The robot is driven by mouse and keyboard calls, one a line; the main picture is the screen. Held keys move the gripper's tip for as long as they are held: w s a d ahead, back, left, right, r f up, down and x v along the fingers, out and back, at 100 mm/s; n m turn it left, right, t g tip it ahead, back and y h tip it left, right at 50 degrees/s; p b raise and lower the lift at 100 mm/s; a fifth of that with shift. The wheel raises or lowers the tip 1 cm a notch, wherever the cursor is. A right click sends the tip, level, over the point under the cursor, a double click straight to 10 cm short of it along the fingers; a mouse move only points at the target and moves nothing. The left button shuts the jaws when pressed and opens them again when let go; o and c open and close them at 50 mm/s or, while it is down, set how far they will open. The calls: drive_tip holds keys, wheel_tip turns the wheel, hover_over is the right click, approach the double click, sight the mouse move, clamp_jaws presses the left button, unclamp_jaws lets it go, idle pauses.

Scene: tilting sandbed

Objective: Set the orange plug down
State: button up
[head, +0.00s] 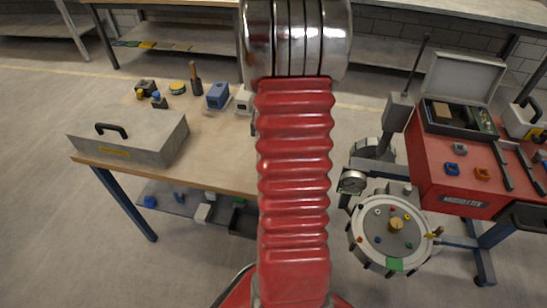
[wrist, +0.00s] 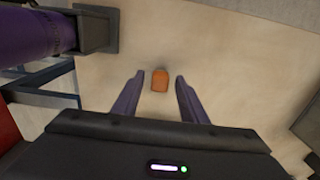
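In the wrist view, a small orange block, which looks like the orange plug (wrist: 160,81), shows between the two fingertips of my gripper (wrist: 159,77). There is a visible gap on each side of it, and neither finger touches it. My gripper is open. Pale tan surface shows all around the plug; I cannot tell how far below the fingers it lies. In the head view, my red arm hides the gripper. An orange piece (head: 482,173) lies on the red cart top there; I cannot tell whether it is the same one.
A wooden workbench (head: 225,150) on the left carries a grey metal box (head: 130,136) and small tools. The red cart (head: 452,195) on the right holds an open case (head: 462,85) and a blue piece (head: 452,168). A round flanged vessel (head: 392,236) stands beside it.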

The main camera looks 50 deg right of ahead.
wheel_tip(320, 180, up, 12)
idle(0.6)
drive_tip(key=shift+r, duration=0.1)
idle(0.5)
drive_tip(key=w+a+r+n+t, duration=0.1)
drive_tip(key=w+a+r+n, duration=0.15)
drive_tip(key=a, duration=0.35)
drive_tip(key=w+a+r+n+h, duration=0.1)
drive_tip(key=a+r, duration=0.2)
drive_tip(key=a, duration=0.3)
drive_tip(key=w+a+r+n+t, duration=0.1)
drive_tip(key=a+r+n, duration=0.1)
drive_tip(key=a, duration=0.4)
drive_tip(key=s+a+r+n+t, duration=0.1)
drive_tip(key=s+a+n, duration=0.2)
drive_tip(key=a, duration=0.6)
drive_tip(key=s+a+r+n+t+y, duration=0.1)
drive_tip(key=a+n, duration=0.4)
drive_tip(key=a, duration=0.5)
drive_tip(key=shift+s+r+t, duration=0.5)
drive_tip(key=shift+s+t, duration=0.3)
drive_tip(key=shift+s, duration=0.45)
drive_tip(key=shift+c, duration=0.3)
